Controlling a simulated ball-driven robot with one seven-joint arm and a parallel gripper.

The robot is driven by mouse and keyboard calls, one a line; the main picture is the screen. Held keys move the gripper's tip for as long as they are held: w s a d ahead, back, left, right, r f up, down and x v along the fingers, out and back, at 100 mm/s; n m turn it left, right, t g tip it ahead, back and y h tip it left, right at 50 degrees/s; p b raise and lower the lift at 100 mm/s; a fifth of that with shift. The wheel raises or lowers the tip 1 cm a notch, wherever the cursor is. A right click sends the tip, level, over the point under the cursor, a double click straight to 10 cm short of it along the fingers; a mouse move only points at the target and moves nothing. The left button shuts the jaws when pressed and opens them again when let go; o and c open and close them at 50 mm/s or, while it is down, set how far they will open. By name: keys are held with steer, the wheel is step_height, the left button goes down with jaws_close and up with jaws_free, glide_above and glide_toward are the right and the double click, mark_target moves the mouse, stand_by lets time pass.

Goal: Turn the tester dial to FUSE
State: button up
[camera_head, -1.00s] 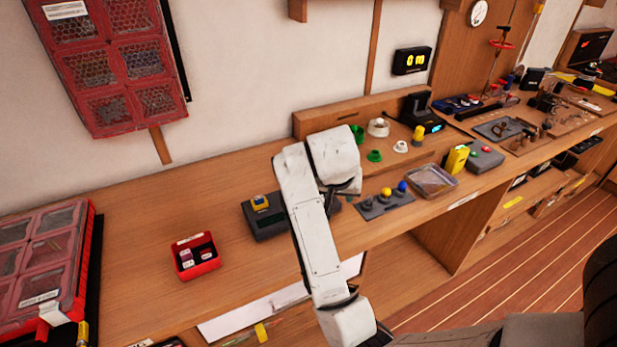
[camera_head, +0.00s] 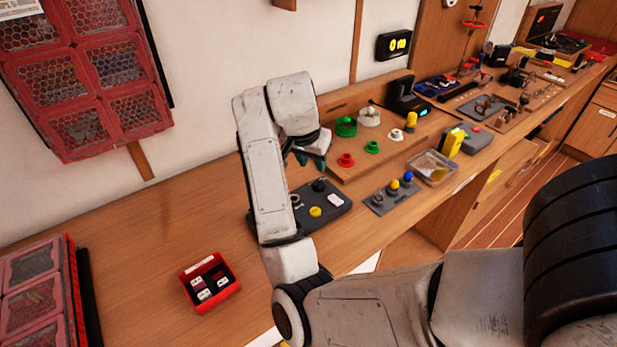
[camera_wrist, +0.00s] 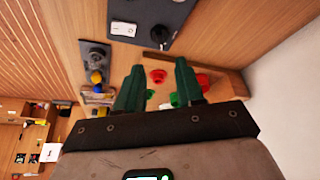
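A dark panel (camera_head: 335,190) lies on the bench, partly hidden behind my arm in the head view. It carries a black dial (camera_head: 319,185), a yellow button and a white switch. It looks like the tester, but no FUSE marking is readable. In the wrist view, part of this panel (camera_wrist: 182,20) shows at the top with the black dial (camera_wrist: 160,35) and white switch (camera_wrist: 123,28). My gripper (camera_wrist: 159,66) has its two dark green fingers spread, with nothing between them. In the head view, my gripper (camera_head: 312,160) hangs above and behind the panel, apart from it.
A wooden board (camera_head: 350,165) with red, green and white round parts stands behind the panel. A red box (camera_head: 210,283) sits front left. Bench around it is clear.

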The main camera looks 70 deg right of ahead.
mark_target(319, 183)
steer(key=b+x, duration=0.4)
steer(key=x, duration=0.4)
steer(key=shift+f, duration=0.1)
steer(key=shift+x, duration=1.05)
steer(key=shift+c, duration=0.4)
steer(key=shift+s, duration=0.1)
jaws_close()
